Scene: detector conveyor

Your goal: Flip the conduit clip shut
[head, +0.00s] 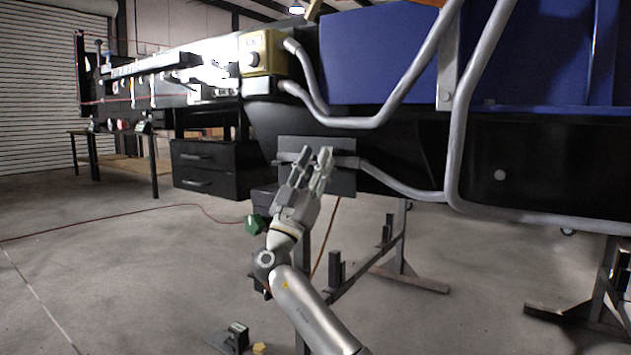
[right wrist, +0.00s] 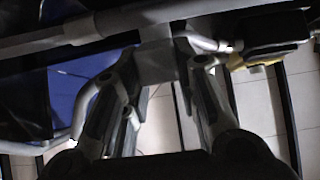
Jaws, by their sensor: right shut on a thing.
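My right gripper (head: 314,160) is raised in front of a dark mounting plate (head: 342,185) on the side of the conveyor, where a grey conduit (head: 385,180) runs in from the right. In the right wrist view, the fingers of the right gripper (right wrist: 155,72) come up on both sides of a grey block, which looks like the conduit clip (right wrist: 156,60). The gripper is shut on it, at the conduit (right wrist: 95,25). The fingers hide the clip in the head view, and I cannot tell how far its flap is closed. My left gripper is out of view.
Bent grey pipes (head: 365,121) pass above and right of the plate. A green knob (head: 254,224) is just left of my forearm. Steel stand legs (head: 375,250) are below. The floor at left is open.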

